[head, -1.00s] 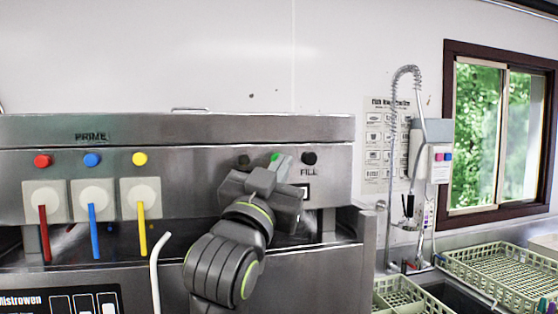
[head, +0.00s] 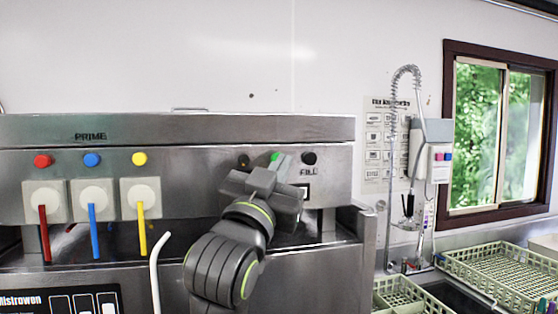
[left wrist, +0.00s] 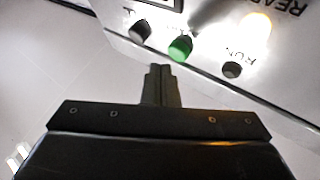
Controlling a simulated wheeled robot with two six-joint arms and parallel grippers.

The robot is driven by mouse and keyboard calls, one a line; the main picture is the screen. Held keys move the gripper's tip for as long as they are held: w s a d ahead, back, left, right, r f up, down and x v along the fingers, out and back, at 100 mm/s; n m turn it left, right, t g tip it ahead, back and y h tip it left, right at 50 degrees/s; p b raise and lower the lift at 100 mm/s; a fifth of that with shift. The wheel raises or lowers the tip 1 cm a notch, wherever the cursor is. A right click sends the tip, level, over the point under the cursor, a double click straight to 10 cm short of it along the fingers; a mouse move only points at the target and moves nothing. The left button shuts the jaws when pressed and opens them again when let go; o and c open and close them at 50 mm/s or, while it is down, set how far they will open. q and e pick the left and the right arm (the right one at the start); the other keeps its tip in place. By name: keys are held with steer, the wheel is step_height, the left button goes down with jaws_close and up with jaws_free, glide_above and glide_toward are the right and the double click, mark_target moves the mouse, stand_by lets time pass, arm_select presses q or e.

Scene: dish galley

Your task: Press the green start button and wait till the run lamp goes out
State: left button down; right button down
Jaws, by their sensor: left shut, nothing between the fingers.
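The green start button (head: 275,157) is on the steel front panel of the machine, and it also shows in the left wrist view (left wrist: 181,48). My left gripper (head: 283,162) is shut and empty, its fingertips close to the button. In the left wrist view the fingertips (left wrist: 159,72) appear just short of the button, with a small gap in the picture; I cannot tell the true distance. The run lamp (left wrist: 232,70), by the RUN label, is dark; it also looks dark in the head view (head: 243,160). My right gripper is not in view.
A lamp (left wrist: 257,25) by the READY label glows warm. A black button (head: 309,158) above FILL sits right of the green one. Red (head: 42,161), blue (head: 92,160) and yellow (head: 139,159) knobs are on the left. Dish racks (head: 500,275) stand at the right.

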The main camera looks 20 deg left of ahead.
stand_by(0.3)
arm_select(q)
steer(key=shift+w+a, duration=0.25)
steer(key=shift+w, duration=0.1)
steer(key=shift+w+a+p, duration=0.25)
steer(key=shift+w+p, duration=0.1)
steer(key=shift+p, duration=0.05)
stand_by(0.8)
stand_by(0.3)
steer(key=shift+s+d, duration=0.5)
steer(key=shift+s, duration=0.15)
steer(key=shift+s, duration=0.1)
steer(key=shift+s+d+b, duration=0.2)
steer(key=shift+s+d, duration=0.5)
steer(key=shift+s, duration=0.3)
steer(key=shift+s+d+b, duration=0.15)
steer(key=shift+s+d, duration=0.55)
steer(key=shift+s, duration=0.3)
